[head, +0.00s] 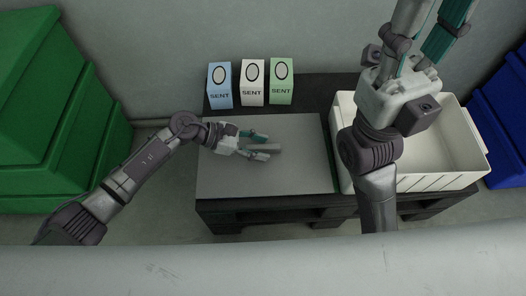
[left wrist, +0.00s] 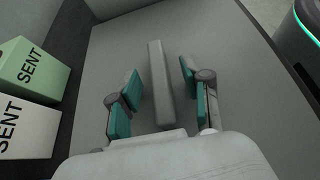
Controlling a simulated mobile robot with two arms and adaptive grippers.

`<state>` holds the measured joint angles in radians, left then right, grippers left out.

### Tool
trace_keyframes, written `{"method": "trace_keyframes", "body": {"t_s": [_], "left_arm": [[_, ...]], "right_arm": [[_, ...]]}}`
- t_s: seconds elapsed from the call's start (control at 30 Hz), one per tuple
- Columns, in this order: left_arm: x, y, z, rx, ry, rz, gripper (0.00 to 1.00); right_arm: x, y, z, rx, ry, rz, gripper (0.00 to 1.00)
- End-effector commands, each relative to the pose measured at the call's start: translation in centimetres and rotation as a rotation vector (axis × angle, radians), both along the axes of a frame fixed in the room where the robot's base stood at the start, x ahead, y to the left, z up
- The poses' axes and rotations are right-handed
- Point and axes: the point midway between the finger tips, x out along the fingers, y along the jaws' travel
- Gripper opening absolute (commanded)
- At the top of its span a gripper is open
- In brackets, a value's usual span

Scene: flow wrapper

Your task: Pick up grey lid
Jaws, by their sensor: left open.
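The grey lid (head: 273,147) is a narrow grey bar lying on the grey tabletop (head: 310,175) in the head view. It also shows in the left wrist view (left wrist: 158,75), running lengthwise between the fingers. My left gripper (head: 262,147) is open around the lid, with one teal-padded finger on each side. In the left wrist view my left gripper (left wrist: 160,78) shows gaps on both sides of the lid.
Blue (head: 220,86), white (head: 253,83) and green (head: 281,82) SENT boxes stand behind the tabletop. A cream crate (head: 455,150) sits to the right, partly behind my right arm. Green bins (head: 50,120) are at left and blue bins (head: 500,120) at far right.

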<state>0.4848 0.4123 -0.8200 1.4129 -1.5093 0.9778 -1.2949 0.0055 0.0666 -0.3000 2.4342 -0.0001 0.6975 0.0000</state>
Motion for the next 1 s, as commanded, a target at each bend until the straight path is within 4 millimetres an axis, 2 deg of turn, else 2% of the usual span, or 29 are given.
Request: {"method": "trace_keyframes", "body": {"t_s": [0.07, 0.37, 0.77, 0.87, 1.0], "left_arm": [[0.0, 0.0, 0.0, 0.000, 0.000, 0.000, 0.48], [0.0, 0.0, 0.0, 0.000, 0.000, 0.000, 0.00], [0.0, 0.0, 0.3, -0.002, 0.000, 0.000, 0.00], [0.1, 0.0, 1.4, -0.002, -0.001, 0.000, 0.00], [0.1, 0.0, 4.2, -0.002, -0.003, -0.001, 0.00]], "right_arm": [[0.0, 0.0, 0.0, 0.000, 0.001, 0.000, 0.40], [0.0, 0.0, 0.0, 0.000, 0.000, 0.000, 0.40], [0.0, 0.0, 0.1, 0.000, -0.001, 0.001, 0.40], [-0.1, 0.0, 0.6, 0.002, -0.002, 0.001, 0.40], [0.3, -0.2, -0.5, 0.004, 0.069, 0.002, 0.40]]}}
